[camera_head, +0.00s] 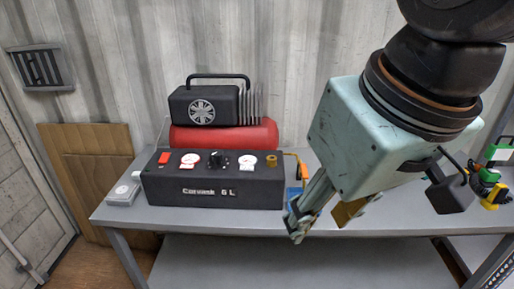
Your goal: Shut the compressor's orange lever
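The compressor (215,188) stands on the grey table, with a black front box, a red tank (225,136) and a black finned motor on top. A small orange lever (303,170) shows at the right end of the box, close to the left side of my arm's end. My gripper (298,228) points down and left, with its tip in front of the table's front edge, below and nearer than the lever. Its fingers are seen from the side, so their opening is unclear. I see nothing held. The lever's lower part and mount are hard to make out.
A small grey box (123,193) sits at the table's left end. Green and yellow tools (492,180) are at the far right. A corrugated wall stands behind.

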